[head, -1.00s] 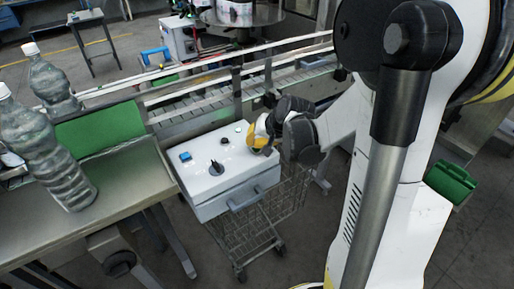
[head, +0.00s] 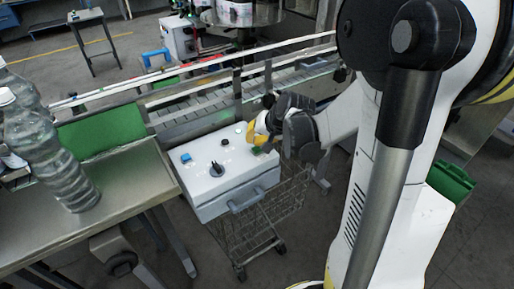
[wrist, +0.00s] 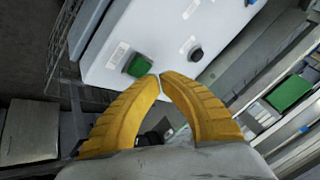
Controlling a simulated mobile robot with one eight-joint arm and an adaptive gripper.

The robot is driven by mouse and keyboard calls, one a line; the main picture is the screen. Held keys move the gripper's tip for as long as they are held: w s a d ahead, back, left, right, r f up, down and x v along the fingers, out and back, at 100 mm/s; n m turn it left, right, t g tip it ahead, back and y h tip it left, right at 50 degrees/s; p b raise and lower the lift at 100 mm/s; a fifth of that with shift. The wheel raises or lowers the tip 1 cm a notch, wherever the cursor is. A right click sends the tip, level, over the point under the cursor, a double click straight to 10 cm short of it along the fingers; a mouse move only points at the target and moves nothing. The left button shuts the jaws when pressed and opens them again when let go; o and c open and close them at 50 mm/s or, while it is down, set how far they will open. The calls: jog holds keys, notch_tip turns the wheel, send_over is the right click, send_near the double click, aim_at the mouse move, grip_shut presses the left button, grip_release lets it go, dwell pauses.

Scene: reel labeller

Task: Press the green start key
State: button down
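The green start key (wrist: 138,65) is a square green button near the edge of the white control box (wrist: 160,25), beside a small label. It also shows in the head view as a small green patch (head: 257,151) just below my fingers. My gripper (wrist: 160,76) has two yellow fingers whose tips meet, with nothing seen between them. In the wrist view the tips lie just beside the key's lower right corner; I cannot tell whether they touch it. In the head view my gripper (head: 257,138) is over the box's right end.
The box (head: 213,190) also carries a blue button (head: 186,158), a black rotary knob (head: 216,169) and small dark buttons. It sits over a wire basket (head: 240,238). A conveyor (head: 200,105) runs behind. Clear bottles (head: 50,155) stand at the left by a metal table (head: 125,190).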

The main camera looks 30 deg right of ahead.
aim_at(254, 147)
jog(key=shift+r+p, duration=1.95)
jog(key=shift+r, duration=0.6)
jog(key=s+a+f+n+h+b, duration=0.1)
jog(key=s+a+f+n+b, duration=0.1)
jog(key=s+a+n+b, duration=0.5)
jog(key=s+a+b, duration=0.4)
jog(key=s+a, duration=0.4)
jog(key=s, duration=0.4)
jog(key=shift+f, duration=0.2)
